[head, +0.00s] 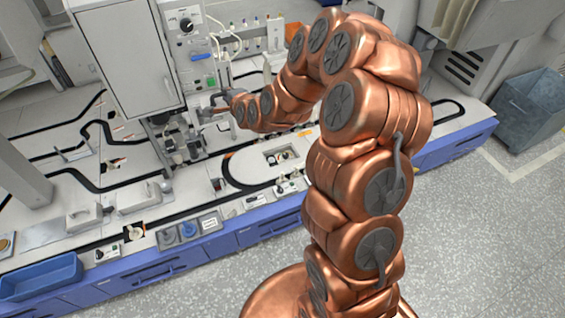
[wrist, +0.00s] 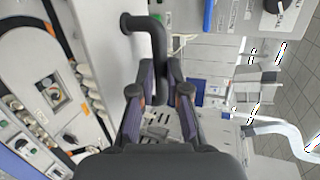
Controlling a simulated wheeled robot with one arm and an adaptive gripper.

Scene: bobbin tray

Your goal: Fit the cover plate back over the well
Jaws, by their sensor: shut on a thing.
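My gripper (head: 216,103) is beside the lower right of the grey control box in the head view. In the wrist view my gripper (wrist: 165,92) has its two purple-padded fingers shut on a dark bent bar handle (wrist: 160,45), whose upper end meets a pale panel. A rectangular opening, likely the well (head: 280,156), shows inside the oval black track on the bench. The well also shows at the left in the wrist view (wrist: 55,94), uncovered, with small parts inside. I cannot pick out the cover plate in either view.
A tall grey cabinet (head: 122,50) and a control box with a black knob (head: 186,25) stand at the back. A blue tray (head: 40,278) is at the bench's front left. A grey bin (head: 540,108) stands on the floor at the right.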

